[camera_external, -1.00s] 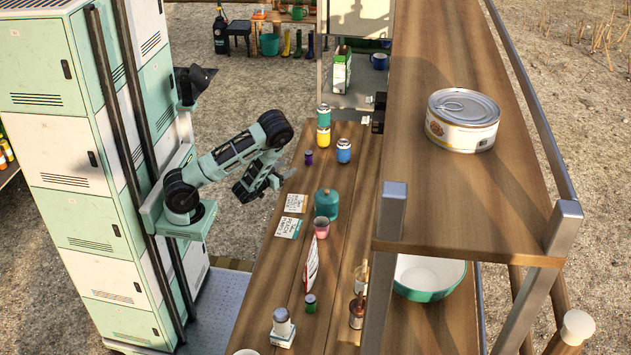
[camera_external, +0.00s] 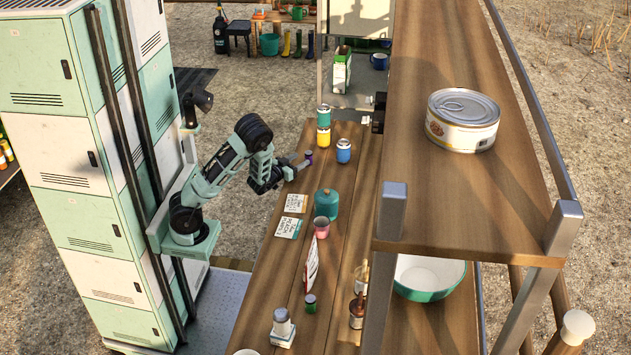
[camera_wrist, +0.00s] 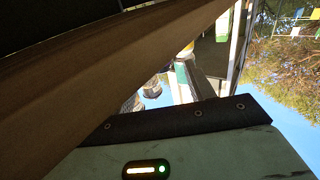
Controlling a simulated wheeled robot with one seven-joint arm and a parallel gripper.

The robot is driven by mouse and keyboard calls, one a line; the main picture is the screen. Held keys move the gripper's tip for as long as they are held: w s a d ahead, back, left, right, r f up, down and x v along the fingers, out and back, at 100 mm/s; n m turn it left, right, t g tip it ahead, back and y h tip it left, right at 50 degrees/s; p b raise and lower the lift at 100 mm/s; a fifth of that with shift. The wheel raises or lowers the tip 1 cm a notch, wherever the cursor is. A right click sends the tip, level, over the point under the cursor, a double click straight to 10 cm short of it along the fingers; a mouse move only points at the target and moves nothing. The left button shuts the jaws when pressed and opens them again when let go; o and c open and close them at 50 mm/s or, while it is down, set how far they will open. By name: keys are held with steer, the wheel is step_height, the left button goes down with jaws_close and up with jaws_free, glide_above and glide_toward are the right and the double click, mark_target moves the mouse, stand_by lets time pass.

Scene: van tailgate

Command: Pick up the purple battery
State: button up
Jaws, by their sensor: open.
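The purple battery (camera_external: 309,155) is a small dark cylinder standing upright on the wooden table (camera_external: 275,262), left of the blue can. My gripper (camera_external: 297,166) is open, at the table's left edge in the external view. Its fingertips appear right beside the battery's lower left side, and part of the battery is hidden by them. I cannot tell whether they touch it. In the wrist view a dark brown beam-like surface and a pale green panel with a lit indicator fill much of the picture. I cannot make out the battery there.
A blue can (camera_external: 343,151), a yellow can (camera_external: 323,135) and a green can (camera_external: 324,115) stand close to the right and behind. Two cards (camera_external: 290,228), a teal canister (camera_external: 327,204) and a pink cup (camera_external: 321,227) lie nearer. A wooden shelf (camera_external: 440,200) rises at right.

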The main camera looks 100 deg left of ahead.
mark_target(306, 157)
steer(key=x, duration=0.6)
steer(key=c, duration=1.1)
